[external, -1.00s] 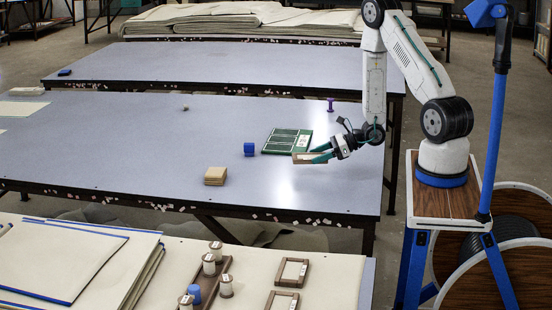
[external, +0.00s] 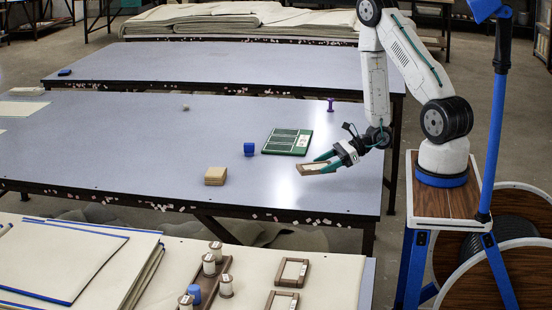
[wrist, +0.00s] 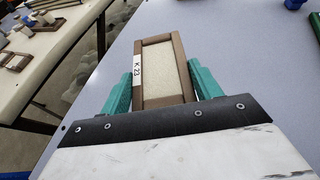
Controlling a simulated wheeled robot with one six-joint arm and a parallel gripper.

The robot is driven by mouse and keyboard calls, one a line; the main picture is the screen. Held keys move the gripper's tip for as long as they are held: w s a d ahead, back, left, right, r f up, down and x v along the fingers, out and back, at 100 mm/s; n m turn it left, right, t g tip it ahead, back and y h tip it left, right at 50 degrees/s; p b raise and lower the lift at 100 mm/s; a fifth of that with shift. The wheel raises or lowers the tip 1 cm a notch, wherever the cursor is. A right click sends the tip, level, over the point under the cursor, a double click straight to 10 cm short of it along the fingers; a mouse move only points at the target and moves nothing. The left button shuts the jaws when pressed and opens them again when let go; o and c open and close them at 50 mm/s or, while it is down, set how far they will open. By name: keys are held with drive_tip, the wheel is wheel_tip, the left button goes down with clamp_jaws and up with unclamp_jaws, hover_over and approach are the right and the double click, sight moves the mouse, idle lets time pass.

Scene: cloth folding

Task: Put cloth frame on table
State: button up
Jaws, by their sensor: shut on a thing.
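A small brown-rimmed cloth frame with a cream cloth panel (external: 313,168) is held by my gripper (external: 319,165) over the right part of the grey-blue table (external: 120,160). In the wrist view the cloth frame (wrist: 163,70) sits between the two green fingers of my gripper (wrist: 165,88), with a white label reading "K 23" on its left side. The fingers are shut on it. It looks a little above the table top, but I cannot tell the exact gap.
A green framed panel (external: 287,142) lies just behind the frame. The front cream table (external: 320,250) holds two more frames and several spools. The table's front right is clear.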

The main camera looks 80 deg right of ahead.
drive_tip(key=w+a+n+g+y, duration=0.1)
drive_tip(key=a, duration=0.3)
drive_tip(key=w+a+n+y, duration=0.1)
drive_tip(key=a, duration=0.4)
drive_tip(key=w+a+n+g+y, duration=0.1)
drive_tip(key=a+n+y, duration=0.1)
drive_tip(key=a, duration=0.3)
drive_tip(key=shift+w+r+g, duration=0.3)
drive_tip(key=shift+w+r, duration=0.05)
drive_tip(key=a+n+g+y, duration=0.2)
drive_tip(key=a+n+g, duration=0.1)
drive_tip(key=a, duration=1.1)
wheel_tip(320, 180, up, 2)
drive_tip(key=n+g+y, duration=0.2)
drive_tip(key=n+g, duration=0.4)
drive_tip(key=g, duration=0.1)
hover_over(336, 273)
drive_tip(key=shift+d+f, duration=0.1)
drive_tip(key=shift+f, duration=3.75)
drive_tip(key=o, duration=1)
drive_tip(key=shift+f, duration=0.15)
